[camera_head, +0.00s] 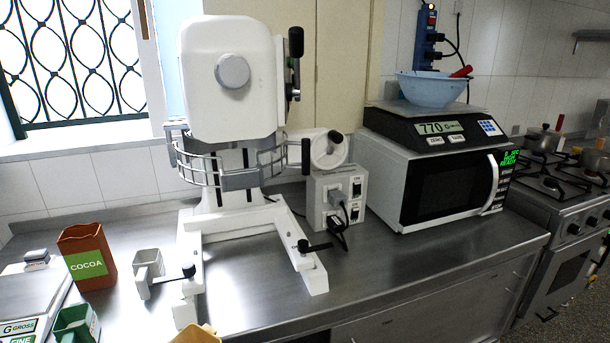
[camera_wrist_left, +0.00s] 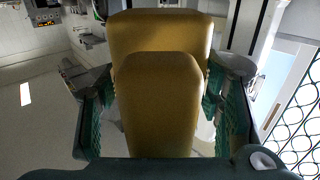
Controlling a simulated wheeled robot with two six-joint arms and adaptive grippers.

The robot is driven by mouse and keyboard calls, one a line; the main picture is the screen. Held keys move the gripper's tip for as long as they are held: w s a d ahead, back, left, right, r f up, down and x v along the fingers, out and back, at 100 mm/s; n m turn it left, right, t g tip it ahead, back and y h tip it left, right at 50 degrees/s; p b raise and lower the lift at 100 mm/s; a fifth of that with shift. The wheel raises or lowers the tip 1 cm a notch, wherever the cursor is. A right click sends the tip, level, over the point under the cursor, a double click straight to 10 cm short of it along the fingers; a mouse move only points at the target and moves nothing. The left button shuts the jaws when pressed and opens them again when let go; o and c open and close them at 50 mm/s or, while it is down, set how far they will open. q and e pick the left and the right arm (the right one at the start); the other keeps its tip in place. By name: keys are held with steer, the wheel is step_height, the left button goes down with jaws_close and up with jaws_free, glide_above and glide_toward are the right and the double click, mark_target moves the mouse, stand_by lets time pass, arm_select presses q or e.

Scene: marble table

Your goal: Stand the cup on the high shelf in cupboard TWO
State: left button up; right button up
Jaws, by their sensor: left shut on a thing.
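In the left wrist view my left gripper (camera_wrist_left: 158,105) is shut on a mustard-yellow cup (camera_wrist_left: 157,38), with dark green-padded fingers on both sides of it. A narrower yellow part, which looks like its handle, points toward the camera. The cup's opening and contents are hidden. In the head view a yellow edge (camera_head: 196,335) shows at the bottom; I cannot tell whether it is this same cup. My left gripper does not show there. My right gripper is in neither view. No cupboard marked TWO and no high shelf can be made out.
A microwave (camera_head: 435,185) bears a scale (camera_head: 440,128) and blue bowl (camera_head: 432,90). The counter's front middle is clear.

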arm_select(q)
steer(key=shift+r, duration=0.1)
stand_by(0.4)
steer(key=shift+w+r, duration=0.3)
steer(key=w+a+r+n+t+y+b, duration=0.1)
steer(key=w+a+r+n+y+b, duration=0.15)
steer(key=w+a+r, duration=0.4)
steer(key=w+a+r+n+t+y+b, duration=0.1)
steer(key=w+a+y+b, duration=0.25)
steer(key=w, duration=0.55)
steer(key=w+a+f+n+y, duration=0.2)
steer(key=a+y, duration=0.1)
steer(key=a, duration=0.4)
steer(key=w+a+f+n+y, duration=0.2)
steer(key=a+n+y, duration=0.1)
steer(key=a, duration=0.4)
steer(key=shift+w+a+y+b, duration=0.15)
steer(key=shift+w+y+b, duration=0.15)
steer(key=shift+y+b, duration=0.25)
